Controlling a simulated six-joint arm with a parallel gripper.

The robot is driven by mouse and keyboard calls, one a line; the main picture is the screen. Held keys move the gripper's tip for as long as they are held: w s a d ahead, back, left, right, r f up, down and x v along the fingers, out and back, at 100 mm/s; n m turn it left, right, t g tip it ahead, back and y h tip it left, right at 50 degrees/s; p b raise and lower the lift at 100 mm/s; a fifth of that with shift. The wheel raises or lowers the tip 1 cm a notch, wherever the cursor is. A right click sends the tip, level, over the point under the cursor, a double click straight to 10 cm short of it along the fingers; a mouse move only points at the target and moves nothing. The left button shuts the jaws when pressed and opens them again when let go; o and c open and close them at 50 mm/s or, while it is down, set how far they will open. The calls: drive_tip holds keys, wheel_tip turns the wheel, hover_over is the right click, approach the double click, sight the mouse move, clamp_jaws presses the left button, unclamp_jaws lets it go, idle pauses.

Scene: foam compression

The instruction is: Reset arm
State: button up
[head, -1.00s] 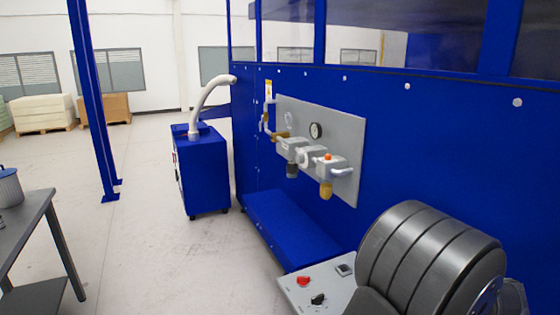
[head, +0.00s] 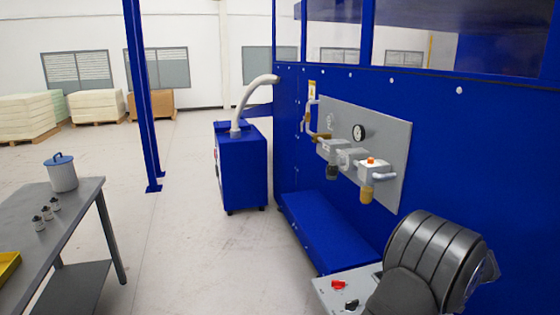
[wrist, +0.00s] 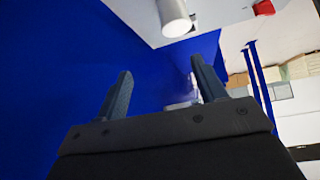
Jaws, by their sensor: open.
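My gripper (wrist: 160,90) shows in the wrist view with its two fingers well apart and nothing between them. Behind it are the blue machine wall, a pale panel and a white cylindrical part (wrist: 174,17). A red knob (wrist: 263,7) shows at the top right of that view. In the head view, my dark ribbed arm (head: 425,262) fills the lower right, in front of the blue machine (head: 450,120). The gripper itself is not visible in the head view.
A grey panel (head: 385,135) with a gauge and valves is on the machine. A control plate (head: 330,290) with red and black knobs is beside my arm. A blue wheeled unit (head: 240,170) stands behind. A grey table (head: 80,205) at left holds a lidded pot (head: 62,173). Open floor lies between.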

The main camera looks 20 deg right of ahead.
drive_tip(key=w+a+f, duration=0.1)
drive_tip(key=w, duration=0.6)
drive_tip(key=w+a+f+n+y, duration=0.1)
drive_tip(key=w+a+f, duration=0.1)
drive_tip(key=w, duration=0.5)
drive_tip(key=shift+w+a+n, duration=0.25)
drive_tip(key=shift+w+n, duration=0.05)
drive_tip(key=shift+w, duration=0.1)
idle(0.6)
